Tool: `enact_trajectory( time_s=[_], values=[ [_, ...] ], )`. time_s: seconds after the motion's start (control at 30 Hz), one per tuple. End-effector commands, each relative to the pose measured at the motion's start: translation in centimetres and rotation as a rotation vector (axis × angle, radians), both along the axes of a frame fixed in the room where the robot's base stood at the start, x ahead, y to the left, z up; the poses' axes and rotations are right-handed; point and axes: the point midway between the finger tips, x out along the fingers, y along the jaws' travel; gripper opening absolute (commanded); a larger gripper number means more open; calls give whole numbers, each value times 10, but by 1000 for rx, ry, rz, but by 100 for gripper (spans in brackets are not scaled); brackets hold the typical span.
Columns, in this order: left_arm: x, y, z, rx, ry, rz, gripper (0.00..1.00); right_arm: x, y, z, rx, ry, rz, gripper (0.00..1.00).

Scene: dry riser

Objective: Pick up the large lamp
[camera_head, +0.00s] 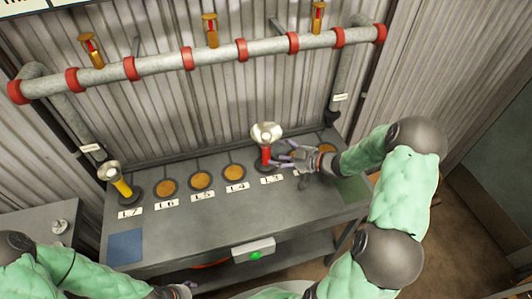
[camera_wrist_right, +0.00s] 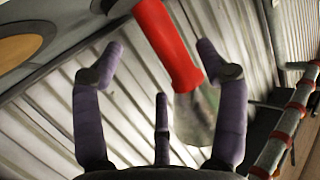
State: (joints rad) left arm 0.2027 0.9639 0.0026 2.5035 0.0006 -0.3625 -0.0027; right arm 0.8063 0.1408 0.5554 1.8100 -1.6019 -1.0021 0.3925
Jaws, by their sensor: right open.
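The large lamp (camera_head: 266,156), with a red body and a wide silver head, stands upright on the bench at the slot marked L3. My right gripper (camera_head: 285,153) is open just right of it, fingers pointing at its red body. In the right wrist view the red body (camera_wrist_right: 168,45) shows between and beyond the spread purple fingers of this gripper (camera_wrist_right: 158,65); I see no finger closed on it. A smaller yellow lamp (camera_head: 121,186) with a silver head stands at L7. My left gripper (camera_head: 186,286) is only partly seen at the bottom edge; its fingers are unclear.
The grey bench (camera_head: 190,235) has several round orange pads with labels, a blue square (camera_head: 125,247) at left and a green square (camera_head: 353,190) at right. A grey pipe (camera_head: 210,55) with red collars runs behind. A green button box (camera_head: 254,251) is on the front edge.

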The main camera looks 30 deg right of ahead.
Motion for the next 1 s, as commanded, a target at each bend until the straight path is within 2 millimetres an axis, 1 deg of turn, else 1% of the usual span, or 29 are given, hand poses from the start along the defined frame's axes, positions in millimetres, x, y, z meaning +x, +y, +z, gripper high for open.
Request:
enact_trajectory(
  time_s=[0.2,0.33,0.47,0.67,0.77,0.8,0.87,0.9,0.93,1.0],
  values=[
    [0,0,-14,0,0,0,67,22,18,-8,0,-1,3,73],
    [0,0,-18,0,-1,0,67,35,25,-12,1,-1,2,73],
    [0,0,-19,0,-1,0,67,40,28,-13,0,0,-1,73],
    [0,0,-19,0,-1,0,67,40,28,-12,0,0,-1,73],
    [0,0,-19,0,-1,0,67,40,28,-12,0,0,-1,48],
    [0,0,-19,0,-1,0,67,40,28,-12,0,0,-1,37],
    [0,0,-19,0,-1,0,67,40,28,-12,0,0,-1,20],
    [0,0,-19,0,-1,0,67,40,28,-12,0,0,-1,8],
    [0,0,-19,0,-1,0,67,40,28,-12,1,0,-1,0],
    [0,0,-19,0,-1,0,67,41,27,-10,-1,-4,-1,0]
  ],
)
